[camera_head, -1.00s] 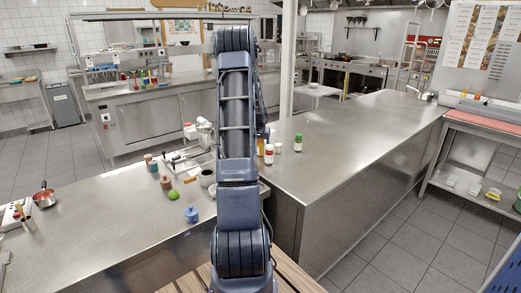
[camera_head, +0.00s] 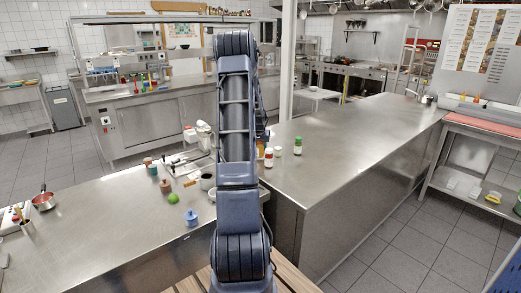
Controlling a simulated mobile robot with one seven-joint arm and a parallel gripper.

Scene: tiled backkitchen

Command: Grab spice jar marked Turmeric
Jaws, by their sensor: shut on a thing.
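My arm stretches forward up the middle of the view and hides most of what lies behind it. Only a dark edge of my gripper (camera_head: 263,134) shows, just right of the arm. Directly below it is an orange-yellow jar (camera_head: 261,148), partly hidden; my gripper appears shut on it. Its label is too small to read. A red jar with a white lid (camera_head: 268,158) stands beside it on the steel counter. A small white-topped jar (camera_head: 277,151) and a green-lidded jar (camera_head: 297,146) stand farther right.
The right steel counter (camera_head: 345,140) is clear beyond the jars. The left counter (camera_head: 100,225) holds a green ball-like item (camera_head: 173,198), a blue pot (camera_head: 192,217), a brown mill (camera_head: 165,186) and a red pan (camera_head: 43,201). A white post (camera_head: 288,60) rises behind the right counter.

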